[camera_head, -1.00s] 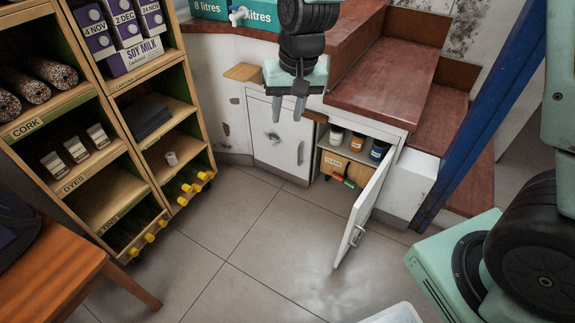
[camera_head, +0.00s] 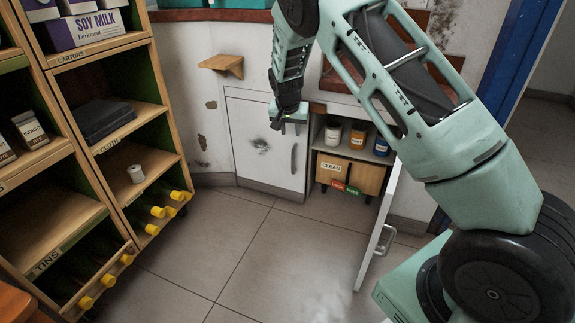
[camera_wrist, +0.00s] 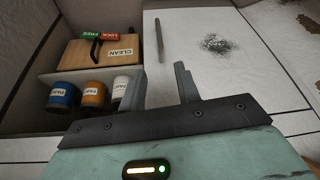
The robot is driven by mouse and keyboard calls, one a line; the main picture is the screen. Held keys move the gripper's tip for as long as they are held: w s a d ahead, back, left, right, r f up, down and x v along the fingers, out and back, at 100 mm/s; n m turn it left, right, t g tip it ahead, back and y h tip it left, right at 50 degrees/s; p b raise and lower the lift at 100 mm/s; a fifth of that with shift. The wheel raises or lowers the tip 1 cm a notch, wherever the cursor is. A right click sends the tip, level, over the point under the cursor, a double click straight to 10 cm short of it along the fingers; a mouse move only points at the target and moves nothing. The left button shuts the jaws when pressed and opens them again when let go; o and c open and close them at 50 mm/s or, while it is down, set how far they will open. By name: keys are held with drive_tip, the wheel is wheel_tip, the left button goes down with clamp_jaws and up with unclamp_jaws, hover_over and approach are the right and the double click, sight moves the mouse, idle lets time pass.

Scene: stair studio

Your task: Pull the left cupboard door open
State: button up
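The left cupboard door (camera_head: 262,148) is white with a dark scuff and looks closed. Its upright bar handle (camera_head: 294,158) is near its right edge. My gripper (camera_head: 290,120) is in front of the door's top right corner, above the handle. In the wrist view the picture is upside down relative to the head view. There my gripper (camera_wrist: 160,88) has its two fingers apart with nothing held. The handle (camera_wrist: 159,38) shows beyond the fingertips, in the gap between them, apart from them. The door (camera_wrist: 225,60) fills the right side.
The right cupboard door (camera_head: 378,225) stands open, jutting forward. Its open compartment holds paint jars (camera_head: 357,135) and a wooden "CLEAN" box (camera_head: 350,175). A small wooden ledge (camera_head: 222,65) sticks out at upper left. A wooden shelf unit (camera_head: 150,165) stands left. The floor (camera_head: 255,250) in front is clear.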

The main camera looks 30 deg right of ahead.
sight(293, 155)
drive_tip(key=b+x, duration=0.9)
drive_tip(key=x, duration=0.8)
clamp_jaws()
